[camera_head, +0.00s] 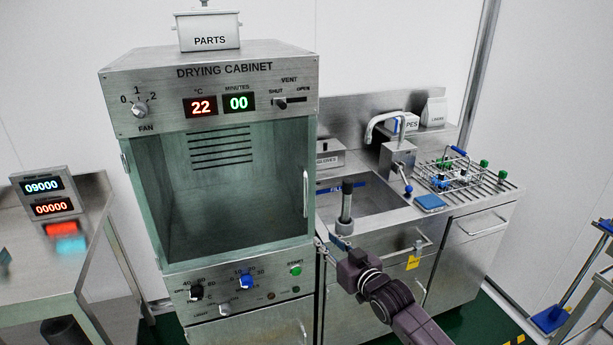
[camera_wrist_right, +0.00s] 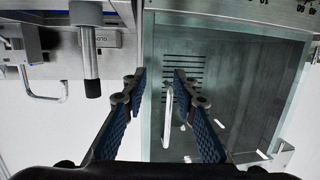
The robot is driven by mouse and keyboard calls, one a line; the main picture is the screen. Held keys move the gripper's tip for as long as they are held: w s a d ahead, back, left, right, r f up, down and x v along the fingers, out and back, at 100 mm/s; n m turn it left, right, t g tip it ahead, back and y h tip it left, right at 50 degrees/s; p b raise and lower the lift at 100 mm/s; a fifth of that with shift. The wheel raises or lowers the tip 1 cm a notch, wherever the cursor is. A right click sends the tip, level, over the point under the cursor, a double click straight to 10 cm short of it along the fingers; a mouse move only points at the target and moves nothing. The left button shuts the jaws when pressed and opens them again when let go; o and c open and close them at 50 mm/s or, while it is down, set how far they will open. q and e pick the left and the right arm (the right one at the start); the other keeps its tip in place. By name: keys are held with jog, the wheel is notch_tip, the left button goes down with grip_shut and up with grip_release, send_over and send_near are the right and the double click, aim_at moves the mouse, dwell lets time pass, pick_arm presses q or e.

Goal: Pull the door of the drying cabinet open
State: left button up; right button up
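The drying cabinet (camera_head: 208,60) stands left of the sink in the head view. Its glass door (camera_head: 215,190) is shut, with a pale upright bar handle (camera_head: 306,194) near the right edge. My right gripper (camera_head: 331,243) is by the cabinet's right side, lower than the handle in the picture. The right wrist view looks upside down. There my right gripper (camera_wrist_right: 159,76) is open, with blue-padded fingers apart and nothing held. The handle (camera_wrist_right: 167,118) shows between the fingers, and I see no contact. The door glass (camera_wrist_right: 225,85) lies behind it. My left gripper is not in view.
A wire rack (camera_head: 462,178) is farther right. A metal table (camera_head: 35,265) with a digital counter (camera_head: 46,194) stands at left. Open green floor (camera_head: 480,325) shows at lower right.

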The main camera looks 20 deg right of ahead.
notch_tip(320, 180, up, 13)
jog(key=a+t+y, duration=0.1)
jog(key=a+t, duration=0.1)
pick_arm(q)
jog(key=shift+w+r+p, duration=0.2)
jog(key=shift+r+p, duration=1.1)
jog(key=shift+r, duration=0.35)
pick_arm(e)
send_over(306, 212)
jog(key=shift+w+n, duration=0.35)
jog(key=shift+n, duration=0.05)
jog(key=shift+c, duration=0.4)
grip_shut()
